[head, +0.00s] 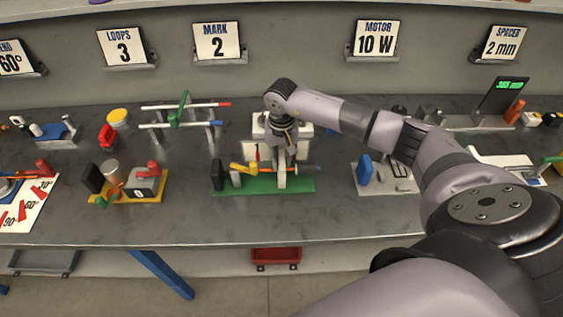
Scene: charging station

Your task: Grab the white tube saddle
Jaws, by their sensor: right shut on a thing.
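A green fixture base (235,186) sits on the bench in the middle, with dark blocks, a yellow part and an orange tube (266,169) along it. A pale upright piece (282,178), which looks like the white tube saddle, stands at the tube, directly below my right gripper. My right gripper (283,146) points down and is shut on this piece; the wrist hides part of the grip. I cannot tell whether the piece still touches the base. My left gripper is not in view.
A white block (262,151) stands behind the fixture. A yellow fixture (128,190) is to the left, a pale plate with a blue part (365,170) to the right. A rod rack (180,124) stands at the back left. Bare bench lies in front.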

